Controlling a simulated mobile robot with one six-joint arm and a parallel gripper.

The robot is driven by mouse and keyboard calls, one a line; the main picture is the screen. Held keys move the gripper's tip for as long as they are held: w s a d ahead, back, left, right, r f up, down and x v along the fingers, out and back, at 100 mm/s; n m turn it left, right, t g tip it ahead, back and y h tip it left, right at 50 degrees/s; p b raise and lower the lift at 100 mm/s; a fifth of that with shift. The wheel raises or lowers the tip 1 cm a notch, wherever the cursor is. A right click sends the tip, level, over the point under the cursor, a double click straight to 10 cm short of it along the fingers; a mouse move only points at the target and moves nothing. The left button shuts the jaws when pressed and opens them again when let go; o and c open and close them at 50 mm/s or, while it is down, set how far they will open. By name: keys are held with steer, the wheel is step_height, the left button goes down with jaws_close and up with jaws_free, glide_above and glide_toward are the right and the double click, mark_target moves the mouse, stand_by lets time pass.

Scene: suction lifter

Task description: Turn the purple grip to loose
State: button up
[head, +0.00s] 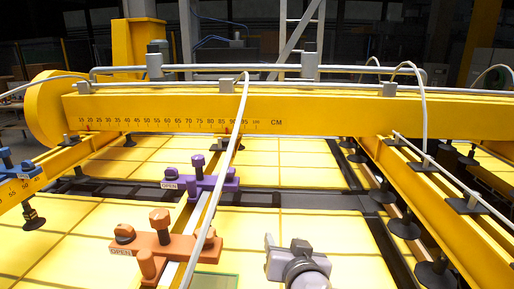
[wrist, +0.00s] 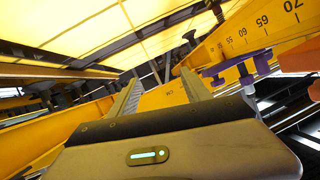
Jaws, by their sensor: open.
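The purple grip (head: 213,184) sits on a narrow rail in the middle of the head view, with an upright knob and a white label reading OPEN at its left end. My gripper (head: 285,243) is low in the head view, right of the purple grip and nearer the camera. In the wrist view my gripper (wrist: 162,88) has its two fingers spread with nothing held between them.
An orange grip (head: 169,244), also labelled OPEN, is nearer on the same rail. A blue grip (head: 18,172) is at the left edge. A yellow beam (head: 300,115) with a centimetre scale crosses behind. A pale hose (head: 228,150) passes in front of the purple grip's right part.

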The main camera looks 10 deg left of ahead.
mark_target(230, 175)
steer(key=w+a+r+n+t+y+p, duration=0.2)
steer(key=a+r+n+t+y+p, duration=0.15)
steer(key=a+r+p, duration=0.55)
steer(key=shift+n+h, duration=0.25)
steer(key=shift+n, duration=0.1)
steer(key=x, duration=0.5)
steer(key=a+f+p+x, duration=0.1)
steer(key=x, duration=0.5)
steer(key=p+x, duration=0.1)
steer(key=x, duration=0.5)
steer(key=shift+a+f, duration=0.25)
steer(key=shift+f, duration=0.05)
steer(key=shift+c, duration=0.5)
jaws_close()
steer(key=shift+f+b, duration=0.1)
steer(key=shift+b, duration=0.3)
